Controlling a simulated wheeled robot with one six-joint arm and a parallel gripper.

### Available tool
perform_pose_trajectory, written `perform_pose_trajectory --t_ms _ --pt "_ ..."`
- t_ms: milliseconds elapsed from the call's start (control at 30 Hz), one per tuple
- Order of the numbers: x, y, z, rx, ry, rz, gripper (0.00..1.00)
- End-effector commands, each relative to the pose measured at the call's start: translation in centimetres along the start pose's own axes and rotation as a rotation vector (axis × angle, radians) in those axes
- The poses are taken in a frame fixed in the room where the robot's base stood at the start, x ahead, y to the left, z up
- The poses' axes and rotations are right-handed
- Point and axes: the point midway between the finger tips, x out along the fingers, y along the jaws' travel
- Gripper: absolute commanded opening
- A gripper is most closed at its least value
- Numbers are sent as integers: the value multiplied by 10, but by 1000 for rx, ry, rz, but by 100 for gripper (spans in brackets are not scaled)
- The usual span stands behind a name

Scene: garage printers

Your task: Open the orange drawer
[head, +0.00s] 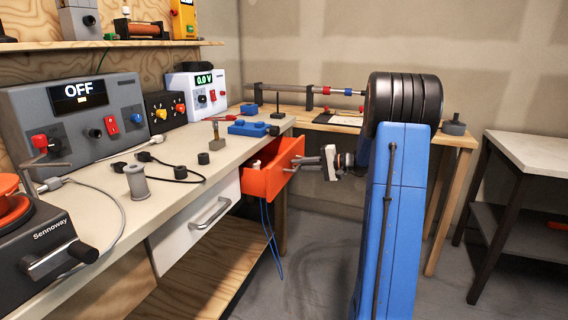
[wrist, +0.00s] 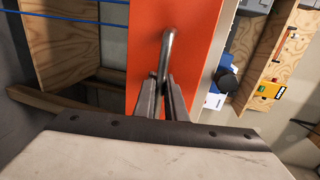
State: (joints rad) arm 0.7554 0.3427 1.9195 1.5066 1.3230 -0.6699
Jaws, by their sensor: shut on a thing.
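The orange drawer (head: 262,186) stands out from the end of the workbench, open, with some things partly visible inside. Its orange front fills the middle of the wrist view (wrist: 200,50). A metal bar handle (wrist: 169,45) runs along that front. My gripper (wrist: 163,95) has its two fingers closed around the near end of this handle. In the head view my gripper (head: 308,160) is at the right side of the drawer, and the handle is small there. My blue arm stands to the right of it.
A white drawer (head: 200,215) with a grey handle sits in the bench left of the orange one. Blue cables (head: 268,235) hang below the orange drawer. A wooden table (head: 455,138) stands behind. Clear floor (head: 310,270) lies in front of the drawer.

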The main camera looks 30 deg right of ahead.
Motion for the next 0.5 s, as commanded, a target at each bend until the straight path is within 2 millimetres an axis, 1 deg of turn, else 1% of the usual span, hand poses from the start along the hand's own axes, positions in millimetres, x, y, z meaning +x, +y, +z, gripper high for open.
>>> perform_pose_trajectory --t_ms 33,200,400,500 --pt "-16 4 -1 2 5 0 0" --pt "-62 13 -1 3 4 0 0" --pt "-112 24 0 2 4 0 0" --pt "-133 28 0 2 3 1 0"
